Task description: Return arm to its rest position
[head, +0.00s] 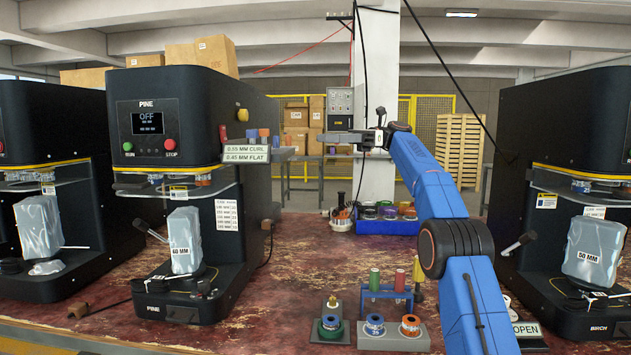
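My blue arm (431,185) rises from the lower right of the head view and bends at a dark elbow joint. Its upper link leans up and to the left. My gripper (335,137) is at the arm's end, raised high above the bench and pointing left, in front of the white pillar. It is seen from the side and small, so I cannot tell whether its fingers are open or shut. No held object can be made out. It appears apart from the machines and the bench.
The PINE seamer (195,100) stands left of centre, with another machine at far left. The BIRCH seamer (570,200) is right of my arm. Small stands with colored rings (374,325) and plugs are at the front. A blue bin (385,226) sits behind. The middle bench (300,255) is clear.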

